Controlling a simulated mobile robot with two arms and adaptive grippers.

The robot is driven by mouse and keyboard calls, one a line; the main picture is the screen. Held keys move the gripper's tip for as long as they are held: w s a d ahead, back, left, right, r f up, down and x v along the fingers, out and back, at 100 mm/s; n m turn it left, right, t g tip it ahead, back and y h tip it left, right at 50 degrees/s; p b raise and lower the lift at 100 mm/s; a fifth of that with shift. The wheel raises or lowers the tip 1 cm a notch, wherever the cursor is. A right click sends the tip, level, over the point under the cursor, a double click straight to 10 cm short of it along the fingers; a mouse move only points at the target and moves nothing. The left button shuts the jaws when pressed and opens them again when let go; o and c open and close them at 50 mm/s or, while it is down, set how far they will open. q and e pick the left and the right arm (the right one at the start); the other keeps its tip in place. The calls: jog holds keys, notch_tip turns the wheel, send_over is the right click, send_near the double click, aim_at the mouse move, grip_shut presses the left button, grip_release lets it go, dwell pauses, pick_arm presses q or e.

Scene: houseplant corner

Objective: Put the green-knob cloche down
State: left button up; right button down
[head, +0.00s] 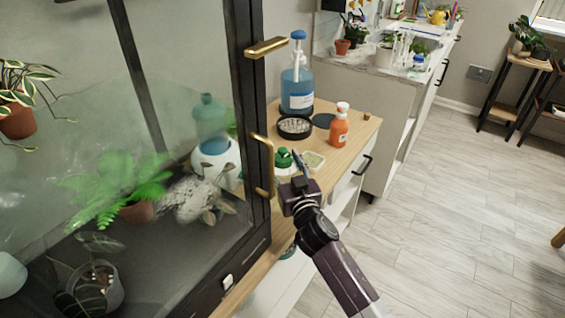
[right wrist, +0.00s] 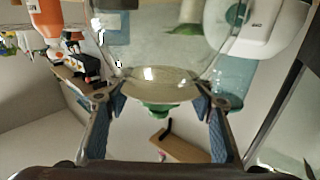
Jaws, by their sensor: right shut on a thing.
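The cloche is a small clear dome with a green knob (head: 284,156). It is by the front of the wooden counter top (head: 352,120), just right of the glass cabinet's handle. My right gripper (head: 296,165) is shut on the cloche, and its body partly hides the dome in the head view. In the right wrist view the pale dome (right wrist: 160,84) sits between the two fingers of the right gripper (right wrist: 160,100), with the green knob below it. I cannot tell whether the cloche touches the counter. My left gripper is not in view.
A small dish (head: 313,161) lies right beside the cloche. The glass cabinet's brass handle (head: 262,167) is close on the left.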

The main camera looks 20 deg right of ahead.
jog(key=shift+r, duration=0.15)
jog(key=c, duration=0.9)
grip_release()
jog(key=shift+f, duration=0.25)
jog(key=shift+r, duration=0.15)
jog(key=shift+s, duration=0.35)
jog(key=s+p, duration=0.1)
jog(key=s, duration=1)
jog(key=shift+s+a+p, duration=0.1)
jog(key=shift+s+p, duration=0.1)
jog(key=shift+p, duration=0.1)
